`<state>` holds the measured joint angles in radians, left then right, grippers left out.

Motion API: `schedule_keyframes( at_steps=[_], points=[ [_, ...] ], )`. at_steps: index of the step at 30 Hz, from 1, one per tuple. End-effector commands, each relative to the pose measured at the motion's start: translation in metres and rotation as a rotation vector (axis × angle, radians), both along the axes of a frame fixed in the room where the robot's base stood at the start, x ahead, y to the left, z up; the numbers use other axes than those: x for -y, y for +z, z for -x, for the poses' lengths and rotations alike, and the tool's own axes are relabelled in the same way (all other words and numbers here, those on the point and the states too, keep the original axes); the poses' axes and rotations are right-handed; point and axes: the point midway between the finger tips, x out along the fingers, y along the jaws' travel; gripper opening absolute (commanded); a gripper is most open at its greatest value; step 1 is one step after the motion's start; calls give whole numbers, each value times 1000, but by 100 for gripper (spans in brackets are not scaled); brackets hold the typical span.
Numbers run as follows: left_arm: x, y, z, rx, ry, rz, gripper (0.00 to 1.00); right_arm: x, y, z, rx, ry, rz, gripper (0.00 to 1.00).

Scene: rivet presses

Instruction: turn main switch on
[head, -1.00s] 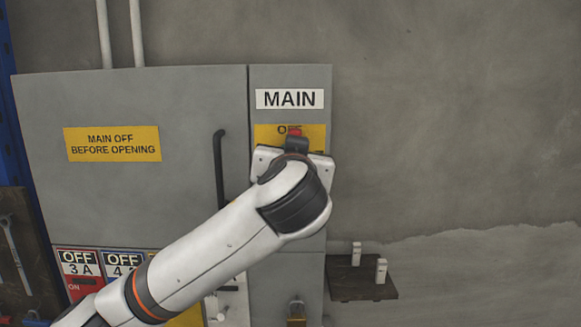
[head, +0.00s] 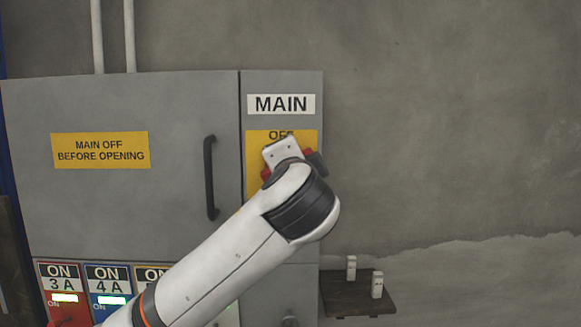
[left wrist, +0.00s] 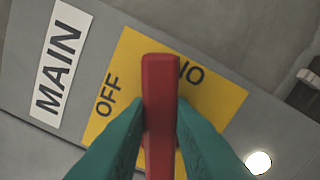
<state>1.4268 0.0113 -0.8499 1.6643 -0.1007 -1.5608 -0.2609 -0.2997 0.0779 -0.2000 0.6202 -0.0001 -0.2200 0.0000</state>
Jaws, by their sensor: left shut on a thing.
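The main switch has a red handle (left wrist: 160,105), which sits between the green fingers of my left gripper (left wrist: 160,135) in the left wrist view. The gripper is shut on it. In the head view my left gripper (head: 285,160) is at the yellow plate (head: 256,147) below the MAIN label (head: 281,104). Red parts of the handle (head: 309,153) show beside it. The handle lies tilted, pointing right and slightly up. The wrist view shows OFF on one side of it and partly covered letters on the other. My right gripper is not in view.
A grey cabinet door (head: 130,210) with a black pull handle (head: 210,178) is left of the switch. Labels below it read ON, such as 3 A (head: 62,278) and 4 A (head: 108,278). A dark shelf (head: 345,300) juts out at lower right. The wall to the right is bare.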

Motion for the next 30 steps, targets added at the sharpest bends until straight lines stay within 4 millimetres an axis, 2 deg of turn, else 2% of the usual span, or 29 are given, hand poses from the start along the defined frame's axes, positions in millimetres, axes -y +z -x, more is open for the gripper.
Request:
schedule_keyframes(
  at_steps=[6,15,30],
  points=[
    [2,-5,0,-1,-1,-193,0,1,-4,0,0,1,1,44],
    [3,-9,0,-2,-1,-384,0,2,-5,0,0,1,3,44],
    [3,-11,0,-1,-2,-482,0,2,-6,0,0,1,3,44]
  ],
)
